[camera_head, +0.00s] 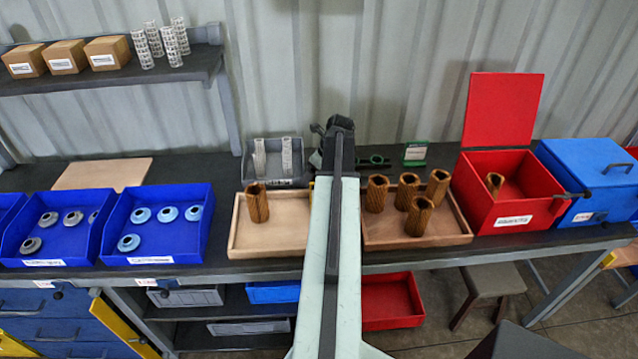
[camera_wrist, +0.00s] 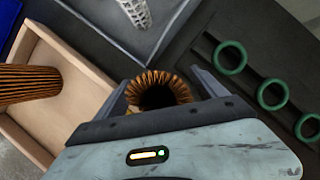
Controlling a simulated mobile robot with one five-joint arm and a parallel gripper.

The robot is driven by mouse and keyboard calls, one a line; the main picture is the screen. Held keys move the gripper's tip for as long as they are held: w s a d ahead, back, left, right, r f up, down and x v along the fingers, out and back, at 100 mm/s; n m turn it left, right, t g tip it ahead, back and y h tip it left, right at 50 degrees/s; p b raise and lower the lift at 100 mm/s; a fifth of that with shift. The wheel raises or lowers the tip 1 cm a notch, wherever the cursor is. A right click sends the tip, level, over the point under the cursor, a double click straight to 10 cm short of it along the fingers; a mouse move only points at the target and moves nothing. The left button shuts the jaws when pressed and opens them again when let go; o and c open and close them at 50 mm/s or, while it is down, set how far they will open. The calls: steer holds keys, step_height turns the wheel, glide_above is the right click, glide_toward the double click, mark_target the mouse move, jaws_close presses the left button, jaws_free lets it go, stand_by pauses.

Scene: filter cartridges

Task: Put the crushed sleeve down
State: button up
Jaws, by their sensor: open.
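In the wrist view a brown pleated sleeve (camera_wrist: 155,80) is between the two fingers of my gripper (camera_wrist: 160,86), its dark open end towards the camera. The fingers are apart and the gripper is open. I cannot tell whether either finger touches the sleeve, how its rim is shaped, or what its base rests on. In the head view my arm hides this sleeve and the fingertips. Another sleeve (camera_head: 257,203) stands in the left wooden tray (camera_head: 262,238). Several stand in the right wooden tray (camera_head: 445,238), and one (camera_head: 494,184) is in the open red box (camera_head: 513,205).
A grey bin (camera_head: 270,181) with white mesh cores stands behind the left tray; it also shows in the wrist view (camera_wrist: 105,22). A dark holder with green rings (camera_wrist: 230,58) is to the right. Blue bins (camera_head: 160,240) stand left, a closed blue box (camera_head: 590,180) right.

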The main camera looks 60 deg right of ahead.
steer(key=shift+r, duration=0.1)
steer(key=c, duration=1.6)
